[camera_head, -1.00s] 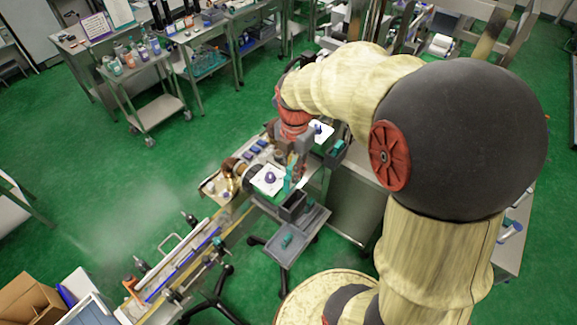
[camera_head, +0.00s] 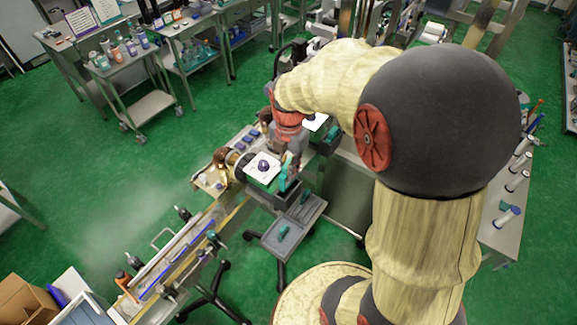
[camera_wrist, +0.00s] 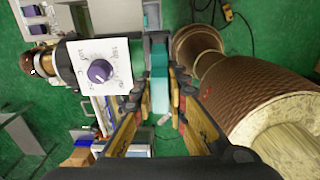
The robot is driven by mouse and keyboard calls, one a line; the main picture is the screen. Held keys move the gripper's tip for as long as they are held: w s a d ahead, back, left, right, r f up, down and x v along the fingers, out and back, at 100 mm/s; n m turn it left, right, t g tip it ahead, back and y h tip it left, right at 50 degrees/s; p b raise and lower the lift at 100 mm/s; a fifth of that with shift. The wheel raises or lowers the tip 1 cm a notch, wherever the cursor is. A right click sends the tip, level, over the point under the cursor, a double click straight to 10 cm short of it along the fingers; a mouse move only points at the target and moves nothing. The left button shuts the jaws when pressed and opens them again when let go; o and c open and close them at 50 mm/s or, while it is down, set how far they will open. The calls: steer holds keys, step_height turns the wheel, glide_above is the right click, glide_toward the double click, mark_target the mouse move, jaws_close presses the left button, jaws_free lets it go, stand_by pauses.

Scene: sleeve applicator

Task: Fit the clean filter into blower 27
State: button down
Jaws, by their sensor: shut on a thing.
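My gripper (camera_wrist: 160,92) is shut on a teal block-like piece (camera_wrist: 159,78), probably a filter. I cannot tell whether the piece touches the blower. No blower number is readable. The blower's filter opening cannot be made out.
A grey tray (camera_head: 268,243) with another teal piece (camera_head: 283,232) stands in front, beside a dark bin (camera_head: 286,200). A second white panel (camera_head: 316,122) stands behind my gripper. A long rail machine (camera_head: 180,255) lies at front left.

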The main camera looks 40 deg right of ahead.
mark_target(288, 183)
steer(key=shift+f+b, duration=2.45)
steer(key=shift+f, duration=1.4)
steer(key=shift+s+a+f+b, duration=0.15)
steer(key=shift+s+f+b, duration=0.2)
steer(key=shift+f, duration=0.2)
steer(key=shift+s+a+f+b, duration=0.1)
steer(key=shift+s+f+b, duration=0.25)
steer(key=shift+f, duration=0.2)
steer(key=c, duration=2)
jaws_free()
steer(key=o, duration=0.3)
steer(key=shift+w+d+f, duration=0.2)
steer(key=shift+w, duration=0.25)
steer(key=shift+w+r, duration=0.15)
steer(key=shift+r, duration=0.3)
